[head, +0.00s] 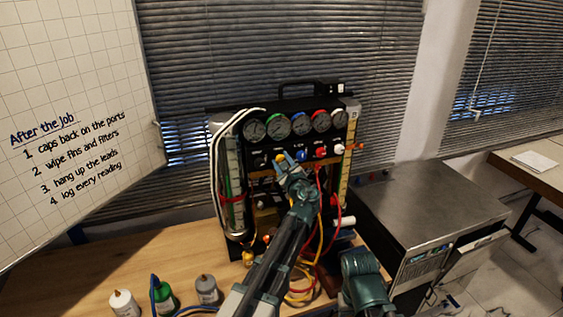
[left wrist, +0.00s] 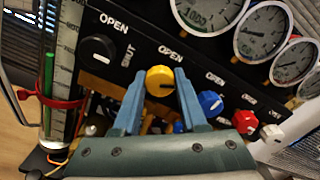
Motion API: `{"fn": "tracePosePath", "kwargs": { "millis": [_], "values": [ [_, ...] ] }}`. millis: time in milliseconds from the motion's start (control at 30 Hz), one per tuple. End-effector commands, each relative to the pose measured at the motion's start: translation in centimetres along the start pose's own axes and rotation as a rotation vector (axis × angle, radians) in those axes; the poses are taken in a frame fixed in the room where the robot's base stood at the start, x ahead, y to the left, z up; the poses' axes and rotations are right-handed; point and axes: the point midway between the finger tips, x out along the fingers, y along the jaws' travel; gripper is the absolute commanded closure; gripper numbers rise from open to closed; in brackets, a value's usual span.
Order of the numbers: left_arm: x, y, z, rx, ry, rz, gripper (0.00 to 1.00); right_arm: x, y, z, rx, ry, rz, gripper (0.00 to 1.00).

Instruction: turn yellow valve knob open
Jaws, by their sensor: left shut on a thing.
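The yellow valve knob (left wrist: 160,80) is on the black panel of the gauge rig (head: 290,105), below an OPEN label. In the head view the knob (head: 281,158) shows just beyond my left fingertips. My left gripper (left wrist: 160,84) has its two blue fingers on either side of the knob and is shut on it. In the head view my left gripper (head: 286,164) reaches up to the panel from below. The exact angle of the knob is hard to read. My right gripper is not in view; only a teal part of my right arm shows at the bottom.
A black knob (left wrist: 98,48) is left of the yellow one; blue (left wrist: 210,102), red (left wrist: 244,122) and white (left wrist: 272,133) knobs are to its right. Several gauges sit above. Coloured hoses hang below the panel. Bottles (head: 163,295) stand at the bench's front left.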

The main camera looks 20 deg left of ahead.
Motion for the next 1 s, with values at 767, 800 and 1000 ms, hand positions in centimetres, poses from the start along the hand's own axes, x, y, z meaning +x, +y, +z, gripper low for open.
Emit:
{"fn": "tracePosePath", "kwargs": {
  "millis": [767, 800, 1000],
  "values": [
    [-0.05, 0.01, 0.0, -0.733, 0.0, 0.001, 1.0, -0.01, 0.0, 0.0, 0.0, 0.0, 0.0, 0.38],
    [-0.05, 0.01, 0.0, -0.768, 0.0, 0.001, 1.0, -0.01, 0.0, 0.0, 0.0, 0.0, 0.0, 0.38],
    [-0.06, 0.02, 0.0, -0.925, 0.0, 0.001, 1.0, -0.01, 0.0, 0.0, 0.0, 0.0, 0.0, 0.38]
  ]
}}
